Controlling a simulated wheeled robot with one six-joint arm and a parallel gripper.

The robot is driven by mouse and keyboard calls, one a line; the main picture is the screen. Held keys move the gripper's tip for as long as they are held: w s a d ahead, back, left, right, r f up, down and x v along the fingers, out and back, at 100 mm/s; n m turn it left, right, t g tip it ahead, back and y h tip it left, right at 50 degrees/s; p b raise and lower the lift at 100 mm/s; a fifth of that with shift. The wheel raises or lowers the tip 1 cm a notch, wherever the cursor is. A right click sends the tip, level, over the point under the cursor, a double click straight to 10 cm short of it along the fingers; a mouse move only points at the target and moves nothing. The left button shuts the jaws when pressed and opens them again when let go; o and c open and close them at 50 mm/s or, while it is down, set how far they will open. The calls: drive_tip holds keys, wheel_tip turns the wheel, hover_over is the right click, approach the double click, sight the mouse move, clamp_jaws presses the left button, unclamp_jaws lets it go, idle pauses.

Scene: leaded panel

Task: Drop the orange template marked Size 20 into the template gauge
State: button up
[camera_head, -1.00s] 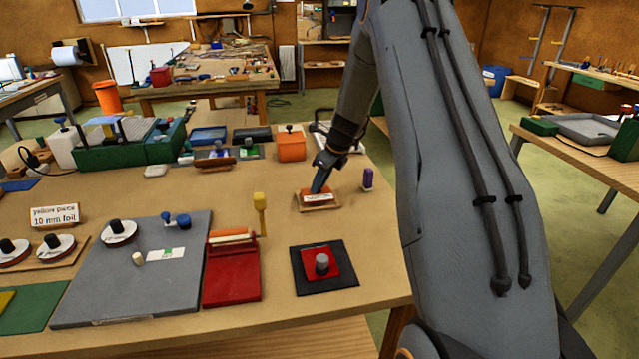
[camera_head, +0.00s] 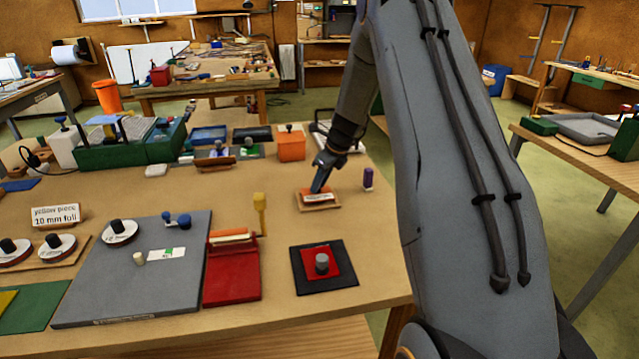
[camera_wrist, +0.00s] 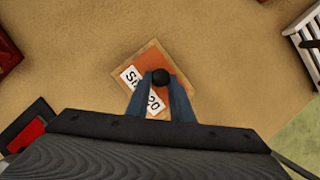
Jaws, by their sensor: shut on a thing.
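The orange template (camera_head: 308,191) is a small flat plate with a white label and a dark round knob. In the wrist view the orange template (camera_wrist: 150,62) shows part of its label, reading "S" and "20". It lies on or in a shallow wooden tray (camera_head: 322,208), whose rim also shows in the wrist view (camera_wrist: 184,71). I cannot tell whether the plate touches the tray's floor. My gripper (camera_head: 318,186) points down at it; in the wrist view my gripper (camera_wrist: 161,82) is shut on the knob (camera_wrist: 161,76). I see no marking that identifies the template gauge.
A purple-topped peg (camera_head: 367,178) stands just right of the tray. An orange box (camera_head: 291,146) stands behind it. A yellow-topped tool (camera_head: 260,208) is to the left, and a red plate with a knob (camera_head: 321,262) on a black mat is in front. Bare tabletop surrounds the tray.

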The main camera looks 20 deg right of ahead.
sight(327, 196)
drive_tip(key=shift+f+b, duration=0.45)
drive_tip(key=shift+f, duration=0.5)
drive_tip(key=o, duration=1.1)
drive_tip(key=shift+c, duration=0.2)
drive_tip(key=shift+b+v, duration=1.2)
drive_tip(key=shift+v, duration=2.7)
